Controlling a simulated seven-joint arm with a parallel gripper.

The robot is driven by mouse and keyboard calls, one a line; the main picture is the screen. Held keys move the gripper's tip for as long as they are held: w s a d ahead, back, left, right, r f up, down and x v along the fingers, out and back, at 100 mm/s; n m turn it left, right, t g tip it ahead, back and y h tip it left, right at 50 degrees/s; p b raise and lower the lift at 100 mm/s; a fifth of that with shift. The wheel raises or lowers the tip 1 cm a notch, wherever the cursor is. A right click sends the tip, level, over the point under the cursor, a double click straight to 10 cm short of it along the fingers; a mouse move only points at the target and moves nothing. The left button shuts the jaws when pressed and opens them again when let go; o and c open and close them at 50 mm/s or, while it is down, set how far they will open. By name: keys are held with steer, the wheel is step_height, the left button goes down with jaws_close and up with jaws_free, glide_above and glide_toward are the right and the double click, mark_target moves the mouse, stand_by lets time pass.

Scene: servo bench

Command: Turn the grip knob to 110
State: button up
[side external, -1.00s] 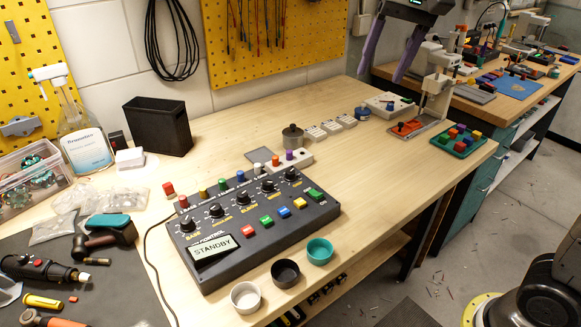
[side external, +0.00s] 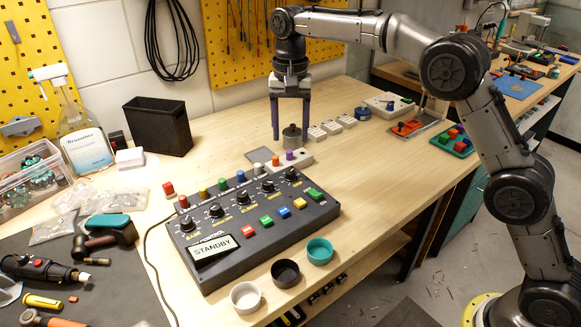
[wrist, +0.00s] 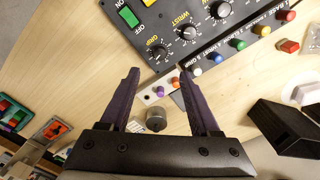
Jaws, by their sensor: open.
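The grip knob (side external: 291,174) is a small black dial with a white pointer mark, at the far right end of the knob row on the dark control box (side external: 225,262). In the wrist view the grip knob (wrist: 160,52) lies just beyond the fingertips, beside the label GRIP. Its exact pointer reading is too small to tell. My gripper (side external: 290,139) points down with two purple fingers apart and nothing between them. In the side view it appears above and behind the box's far right corner, apart from the knob. The box's display (side external: 214,248) reads STANDBY.
Several other knobs, coloured buttons and coloured pegs line the box. A grey metal cylinder (side external: 292,137) and a white strip with coloured pegs (side external: 301,160) stand behind it. Three small cups sit in front. A black bin (side external: 158,126) stands at the back left.

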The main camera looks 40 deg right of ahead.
mark_target(291, 171)
step_height(291, 171, down, 10)
steer(key=shift+f, duration=0.25)
steer(key=shift+c, duration=0.3)
jaws_close()
